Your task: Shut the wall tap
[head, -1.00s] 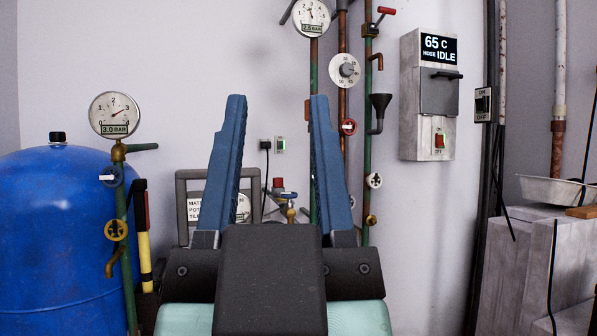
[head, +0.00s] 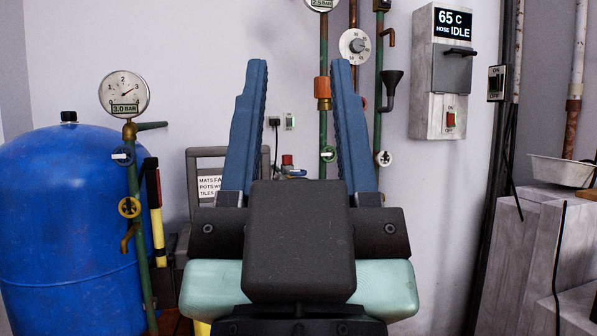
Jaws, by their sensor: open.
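My gripper (head: 299,65) is in the middle of the head view, its two blue fingers pointing up and away from me. It is open, with only the wall and pipes showing between the fingers. A copper-coloured spout (head: 390,38) bends down from a green wall pipe (head: 378,95), right of my fingers, above a dark funnel (head: 392,84). The valve (head: 381,5) above this spout is cut by the top edge, and its handle is out of view. A brass spout (head: 128,238) with a yellow handwheel (head: 129,207) is on the left pipe. I cannot tell how far either is open.
A blue tank (head: 65,215) and a pressure gauge (head: 124,94) stand at left. A grey control box (head: 437,95) reads 65 C, hose idle. A dial (head: 354,45) and small valves crowd the pipes. A concrete block (head: 510,250) with a metal tray (head: 562,170) is at right.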

